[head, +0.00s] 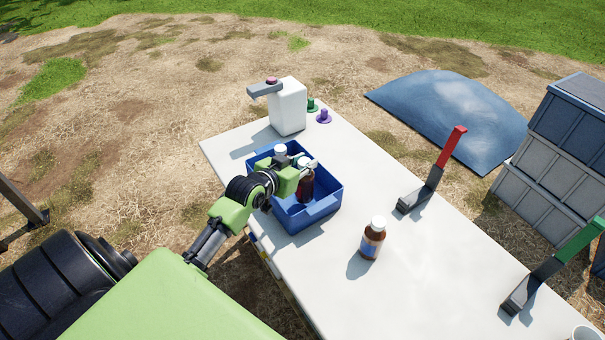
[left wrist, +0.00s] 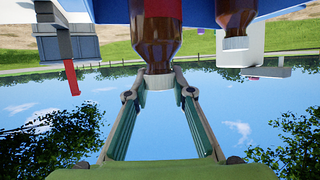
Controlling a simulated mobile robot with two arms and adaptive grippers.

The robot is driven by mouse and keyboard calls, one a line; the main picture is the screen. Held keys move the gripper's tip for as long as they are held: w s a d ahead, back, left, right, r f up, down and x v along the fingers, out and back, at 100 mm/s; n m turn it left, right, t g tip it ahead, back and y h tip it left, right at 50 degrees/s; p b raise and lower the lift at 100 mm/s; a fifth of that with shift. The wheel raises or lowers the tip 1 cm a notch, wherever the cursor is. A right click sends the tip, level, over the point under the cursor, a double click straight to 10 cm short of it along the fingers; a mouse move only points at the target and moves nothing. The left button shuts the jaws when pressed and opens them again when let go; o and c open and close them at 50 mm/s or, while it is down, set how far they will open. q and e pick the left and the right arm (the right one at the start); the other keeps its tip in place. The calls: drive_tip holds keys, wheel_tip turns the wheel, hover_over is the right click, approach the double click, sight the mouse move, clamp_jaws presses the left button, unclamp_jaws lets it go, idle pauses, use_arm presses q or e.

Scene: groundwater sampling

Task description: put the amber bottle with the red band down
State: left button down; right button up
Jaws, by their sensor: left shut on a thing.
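My left gripper (head: 300,166) is over the blue crate (head: 311,215), shut on the white-capped neck of an amber bottle (head: 306,190). In the left wrist view, which appears upside down, the fingers (left wrist: 158,92) flank the white cap, and the amber bottle (left wrist: 160,42) shows its red band. The bottle looks upright and inside the crate's walls. Its base is hidden, so I cannot tell whether it touches the crate floor. My right gripper is not in view.
A second white-capped bottle (head: 280,150) stands in the crate. An amber bottle with a blue label (head: 372,243) stands on the white table (head: 400,290). A white dispenser (head: 288,108), a red-handled tool (head: 437,176) and a green-handled tool (head: 545,270) are also there.

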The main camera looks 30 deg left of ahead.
use_arm(q)
drive_tip(key=shift+f, duration=2)
drive_tip(key=c, duration=1.8)
unclamp_jaws()
drive_tip(key=shift+f, duration=0.15)
drive_tip(key=shift+o, duration=0.2)
drive_tip(key=v, duration=1.2)
drive_tip(key=shift+b, duration=0.35)
